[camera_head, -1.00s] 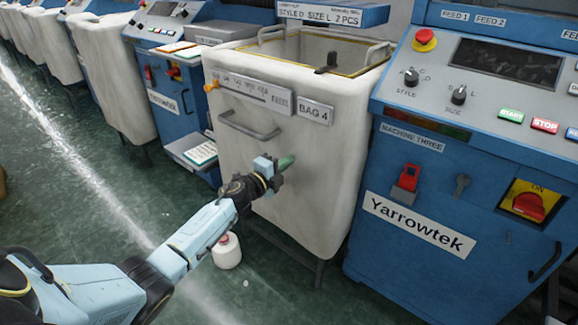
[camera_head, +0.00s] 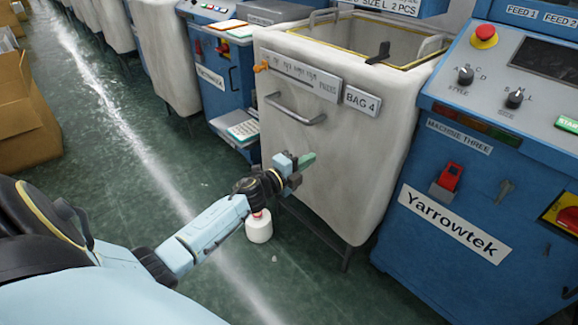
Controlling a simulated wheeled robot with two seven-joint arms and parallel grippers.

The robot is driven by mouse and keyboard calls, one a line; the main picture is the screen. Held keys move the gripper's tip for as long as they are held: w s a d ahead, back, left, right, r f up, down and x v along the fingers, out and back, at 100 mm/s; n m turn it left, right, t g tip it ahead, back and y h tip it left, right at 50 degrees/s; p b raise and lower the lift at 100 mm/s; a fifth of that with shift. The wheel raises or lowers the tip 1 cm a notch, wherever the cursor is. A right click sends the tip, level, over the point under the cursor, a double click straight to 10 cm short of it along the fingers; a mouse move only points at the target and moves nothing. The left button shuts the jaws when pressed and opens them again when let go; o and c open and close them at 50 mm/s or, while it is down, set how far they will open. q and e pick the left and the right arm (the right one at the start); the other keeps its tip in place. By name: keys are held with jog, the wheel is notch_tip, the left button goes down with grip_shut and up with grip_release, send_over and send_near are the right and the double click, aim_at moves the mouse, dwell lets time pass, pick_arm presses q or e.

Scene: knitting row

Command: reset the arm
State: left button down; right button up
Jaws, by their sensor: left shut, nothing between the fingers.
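My left arm comes in from the lower left, and its gripper (camera_head: 304,161) is shut and empty. Its greenish fingertips are in front of the white cloth bag (camera_head: 345,170) labelled BAG 4, below the bag's grey handle. I cannot tell whether the fingertips touch the bag. My right gripper is not in view.
The blue Yarrowtek machine (camera_head: 455,212) stands to the right of the bag. A white bottle (camera_head: 259,229) with a red top stands on the green floor (camera_head: 120,160) below my wrist. Cardboard boxes (camera_head: 22,120) are at the left. The floor aisle is otherwise open.

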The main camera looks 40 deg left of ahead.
pick_arm(q)
jog(key=s, duration=0.4)
jog(key=s+a+p, duration=0.1)
jog(key=s, duration=0.1)
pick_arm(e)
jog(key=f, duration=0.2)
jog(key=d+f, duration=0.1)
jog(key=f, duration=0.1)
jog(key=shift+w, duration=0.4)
